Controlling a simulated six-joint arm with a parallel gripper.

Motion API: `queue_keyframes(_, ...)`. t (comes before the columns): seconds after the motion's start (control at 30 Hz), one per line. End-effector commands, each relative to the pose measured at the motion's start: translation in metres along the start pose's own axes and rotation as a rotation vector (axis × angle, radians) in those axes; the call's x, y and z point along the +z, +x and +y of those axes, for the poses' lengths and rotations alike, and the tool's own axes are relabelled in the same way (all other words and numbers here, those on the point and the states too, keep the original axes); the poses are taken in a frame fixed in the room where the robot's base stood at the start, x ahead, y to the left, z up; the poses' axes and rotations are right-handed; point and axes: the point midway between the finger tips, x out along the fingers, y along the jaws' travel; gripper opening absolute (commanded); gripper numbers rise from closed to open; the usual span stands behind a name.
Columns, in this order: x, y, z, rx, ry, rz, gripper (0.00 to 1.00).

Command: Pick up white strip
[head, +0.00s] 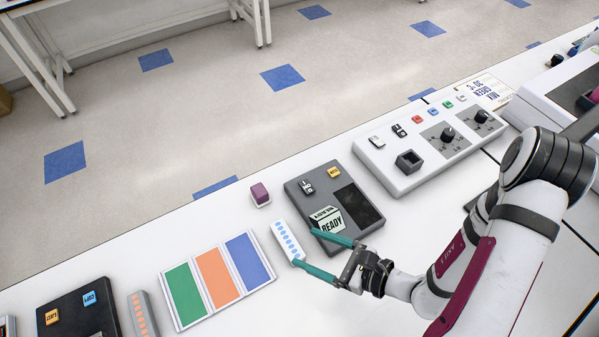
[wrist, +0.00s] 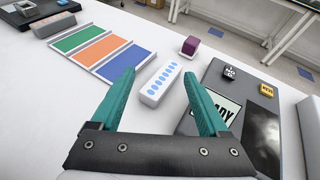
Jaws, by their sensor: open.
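The white strip (head: 287,240) with a row of blue dots lies on the white bench, between the colour panel and a dark device. It also shows in the wrist view (wrist: 161,82), ahead of my fingers and between their lines. My gripper (head: 305,250) has teal fingers spread apart with nothing between them. In the head view its left fingertip is close to the near end of the strip; whether it touches I cannot tell. In the wrist view my gripper (wrist: 160,95) reaches toward the strip's near end.
A panel with green, orange and blue fields (head: 217,279) lies left of the strip. The dark device (head: 333,200) with a READY block (head: 329,220) stands close on the right. A purple cube (head: 260,194) sits behind. A grey strip with orange dots (head: 142,315) lies farther left.

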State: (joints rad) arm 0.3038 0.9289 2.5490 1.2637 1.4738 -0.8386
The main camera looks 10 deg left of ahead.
Motion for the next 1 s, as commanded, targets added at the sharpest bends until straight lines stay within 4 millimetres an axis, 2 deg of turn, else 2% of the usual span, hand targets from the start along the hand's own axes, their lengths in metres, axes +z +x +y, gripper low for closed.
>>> queue_keyframes(0.03,-0.015,0.002,0.0,-0.038,0.049,0.019,0.78)
queue_keyframes(0.07,-0.022,0.002,-0.001,-0.056,0.067,0.029,0.78)
queue_keyframes(0.17,-0.033,0.013,-0.002,-0.079,0.091,0.047,0.78)
queue_keyframes(0.33,-0.034,0.036,-0.004,-0.078,0.087,0.048,0.78)
queue_keyframes(0.5,-0.035,0.069,-0.007,-0.078,0.087,0.048,0.78)
queue_keyframes(0.6,-0.036,0.077,-0.008,-0.082,0.088,0.047,0.78)
queue_keyframes(0.77,-0.035,0.078,-0.009,-0.084,0.089,0.047,0.78)
queue_keyframes(0.8,-0.035,0.078,-0.009,-0.084,0.089,0.047,0.76)
queue_keyframes(0.87,-0.035,0.078,-0.009,-0.083,0.089,0.046,0.66)
queue_keyframes(1.0,-0.035,0.077,-0.009,-0.083,0.089,0.046,0.4)
